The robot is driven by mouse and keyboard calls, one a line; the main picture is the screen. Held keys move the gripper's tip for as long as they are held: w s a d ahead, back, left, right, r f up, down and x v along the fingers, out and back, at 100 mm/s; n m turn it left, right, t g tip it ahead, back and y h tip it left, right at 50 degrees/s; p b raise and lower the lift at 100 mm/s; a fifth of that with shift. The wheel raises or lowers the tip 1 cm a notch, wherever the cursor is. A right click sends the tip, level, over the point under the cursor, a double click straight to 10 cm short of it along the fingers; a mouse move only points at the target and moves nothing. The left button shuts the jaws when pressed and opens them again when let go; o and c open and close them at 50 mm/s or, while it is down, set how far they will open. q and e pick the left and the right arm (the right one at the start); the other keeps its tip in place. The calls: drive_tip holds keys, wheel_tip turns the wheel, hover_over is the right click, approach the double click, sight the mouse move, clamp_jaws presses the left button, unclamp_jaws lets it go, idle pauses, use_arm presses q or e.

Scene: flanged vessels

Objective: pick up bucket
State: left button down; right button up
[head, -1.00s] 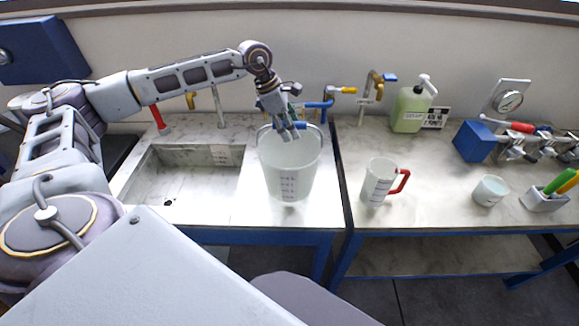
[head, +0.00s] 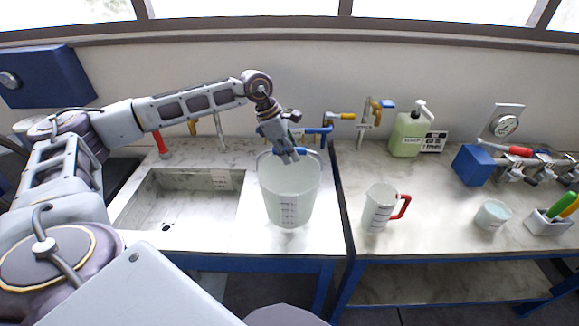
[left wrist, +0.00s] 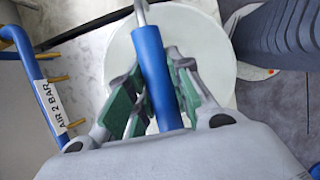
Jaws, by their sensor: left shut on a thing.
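A translucent white bucket (head: 288,192) with printed marks and a wire handle is at the front right of the sink counter. In the left wrist view the bucket (left wrist: 212,55) lies below the fingers, and its blue handle grip (left wrist: 155,75) runs between the green finger pads. My left gripper (head: 290,157) is shut on this handle grip at the bucket's rim height. It also shows in the left wrist view (left wrist: 158,95). The bucket looks upright; I cannot tell whether its bottom touches the counter. My right gripper is not in view.
A sink basin (head: 180,202) lies left of the bucket. A jug with a red handle (head: 378,208) stands on the right table, with a small cup (head: 492,215) and a green bottle (head: 406,134) farther right. Taps and a blue pipe (head: 318,131) stand behind the bucket.

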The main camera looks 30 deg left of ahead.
use_arm(q)
wheel_tip(320, 180, up, 9)
drive_tip(key=shift+f+b, duration=0.15)
drive_tip(key=shift+b, duration=0.65)
drive_tip(key=shift+r, duration=0.65)
